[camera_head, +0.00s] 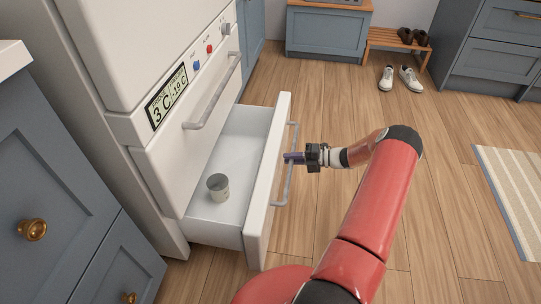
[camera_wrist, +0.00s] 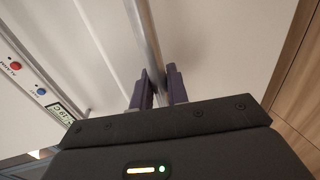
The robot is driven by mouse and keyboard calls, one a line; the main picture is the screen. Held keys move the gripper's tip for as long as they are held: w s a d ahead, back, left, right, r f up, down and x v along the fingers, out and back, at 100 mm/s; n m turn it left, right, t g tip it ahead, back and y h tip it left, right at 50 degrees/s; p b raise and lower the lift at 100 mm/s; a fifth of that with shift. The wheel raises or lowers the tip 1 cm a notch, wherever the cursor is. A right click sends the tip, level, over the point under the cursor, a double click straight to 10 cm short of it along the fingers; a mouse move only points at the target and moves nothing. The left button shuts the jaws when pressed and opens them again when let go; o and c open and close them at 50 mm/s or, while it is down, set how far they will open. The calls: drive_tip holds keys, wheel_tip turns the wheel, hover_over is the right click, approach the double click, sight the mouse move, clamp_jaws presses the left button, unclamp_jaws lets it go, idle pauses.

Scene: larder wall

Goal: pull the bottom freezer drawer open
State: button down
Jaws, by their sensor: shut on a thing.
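The bottom freezer drawer (camera_head: 267,185) stands pulled out from the white fridge-freezer, its inside showing from above. A bar handle (camera_head: 281,190) runs along its front. My gripper (camera_head: 290,158) is at the middle of that handle, shut on it. In the wrist view the two dark purple fingers of my gripper (camera_wrist: 158,88) sit on either side of the grey handle bar (camera_wrist: 146,40). A small pale cup (camera_head: 218,187) stands inside the open drawer.
The upper drawer's handle (camera_head: 213,95) is above, on a shut front. Blue cabinets (camera_head: 45,190) stand at the left. White shoes (camera_head: 398,78) and a wooden bench (camera_head: 398,42) are at the back. A striped rug (camera_head: 512,190) lies at the right. Wooden floor in front of the drawer is clear.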

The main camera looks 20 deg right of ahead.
drive_tip(key=f+b+v, duration=0.1)
drive_tip(key=f+v, duration=0.1)
drive_tip(key=v, duration=0.7)
drive_tip(key=shift+s+d, duration=0.3)
drive_tip(key=shift+d, duration=0.05)
drive_tip(key=c, duration=1.4)
unclamp_jaws()
drive_tip(key=shift+d+r, duration=0.1)
drive_tip(key=v, duration=0.7)
drive_tip(key=shift+s+d, duration=0.15)
drive_tip(key=shift+d, duration=0.05)
